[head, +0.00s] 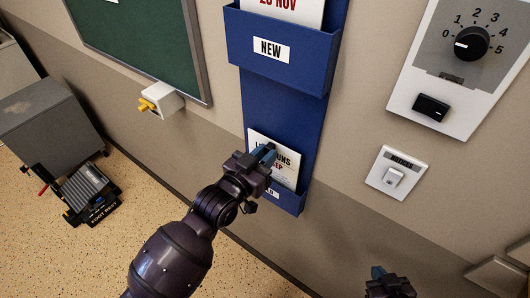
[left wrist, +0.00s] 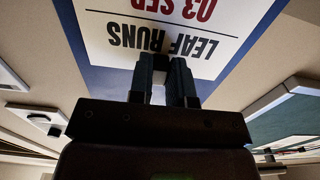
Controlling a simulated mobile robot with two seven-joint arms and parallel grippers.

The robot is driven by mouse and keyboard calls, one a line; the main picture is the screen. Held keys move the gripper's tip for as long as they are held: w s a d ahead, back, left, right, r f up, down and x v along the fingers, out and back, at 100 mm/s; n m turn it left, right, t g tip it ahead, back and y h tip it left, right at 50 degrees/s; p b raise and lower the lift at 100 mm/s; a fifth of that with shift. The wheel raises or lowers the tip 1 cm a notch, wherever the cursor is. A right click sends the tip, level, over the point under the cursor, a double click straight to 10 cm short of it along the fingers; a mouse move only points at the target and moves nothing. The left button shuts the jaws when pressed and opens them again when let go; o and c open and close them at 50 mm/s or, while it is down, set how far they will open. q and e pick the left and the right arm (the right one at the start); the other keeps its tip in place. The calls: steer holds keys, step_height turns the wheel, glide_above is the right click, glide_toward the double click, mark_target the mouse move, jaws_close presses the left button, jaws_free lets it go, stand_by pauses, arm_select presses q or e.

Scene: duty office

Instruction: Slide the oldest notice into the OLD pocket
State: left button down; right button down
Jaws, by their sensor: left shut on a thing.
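A white notice reading LEAF RUNS with a red date (head: 287,174) stands at the lower blue pocket (head: 291,202), its lower edge seemingly behind the pocket's front. In the left wrist view the notice (left wrist: 165,35) appears upside down and reads LEAF RUNS, 03 SEP. The pocket's label is mostly covered by my gripper; only its last letters show. My left gripper (head: 268,155) is shut on the notice near its upper part; its fingers (left wrist: 165,75) meet the notice's edge in the wrist view. My right gripper (head: 385,275) shows at the bottom, away from the rack; its jaw opening is unclear.
The upper pocket, labelled NEW (head: 283,68), holds another notice (head: 287,10) dated NOV. A dial panel (head: 437,98) and a small switch (head: 397,172) are on the wall to the right. A green board (head: 145,45) and a holder with yellow pieces (head: 165,99) are to the left.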

arm_select(q)
steer(key=shift+f+b, duration=0.35)
steer(key=shift+f, duration=0.5)
steer(key=c, duration=1)
jaws_free()
steer(key=shift+s+a, duration=0.1)
